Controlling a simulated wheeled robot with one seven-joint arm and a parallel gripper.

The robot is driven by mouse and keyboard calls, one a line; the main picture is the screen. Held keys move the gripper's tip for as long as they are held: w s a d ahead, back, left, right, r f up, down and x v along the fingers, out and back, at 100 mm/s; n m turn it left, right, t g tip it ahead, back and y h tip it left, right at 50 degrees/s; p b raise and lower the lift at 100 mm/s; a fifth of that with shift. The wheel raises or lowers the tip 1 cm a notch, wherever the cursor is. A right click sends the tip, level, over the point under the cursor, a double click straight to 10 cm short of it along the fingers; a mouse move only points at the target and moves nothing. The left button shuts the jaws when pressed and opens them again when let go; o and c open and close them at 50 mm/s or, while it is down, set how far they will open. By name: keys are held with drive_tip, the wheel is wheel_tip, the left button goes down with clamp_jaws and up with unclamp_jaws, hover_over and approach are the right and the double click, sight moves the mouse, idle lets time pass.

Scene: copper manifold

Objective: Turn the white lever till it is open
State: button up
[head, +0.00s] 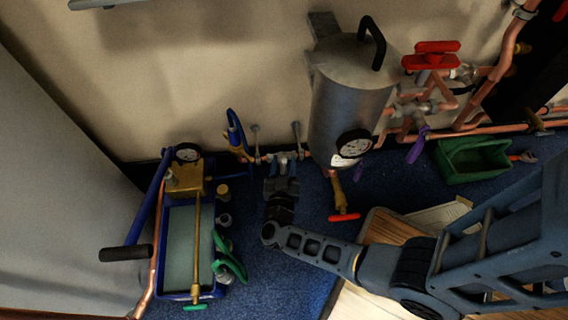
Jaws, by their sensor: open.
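My gripper (283,165) is at the low pipe along the foot of the wall, left of the steel tank. Its jaws are open and point at the wall. A small pale piece shows between or just behind the fingertips. It may be the white lever, but the gripper covers most of it and I cannot tell its angle or whether the fingers touch it. Two thin grey stems with round ends stand on either side of the gripper, the left stem (256,138) and the right stem (296,132).
The steel tank (345,105) with a gauge stands close right of the gripper. A red-handled valve (344,217) sticks out below it. A blue-handled valve (235,135) is to the left. A blue test pump (180,245) and a green crate (472,160) stand on the blue floor.

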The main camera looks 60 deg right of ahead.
drive_tip(key=shift+w+d, duration=0.15)
drive_tip(key=shift+d, duration=0.1)
clamp_jaws()
idle(0.5)
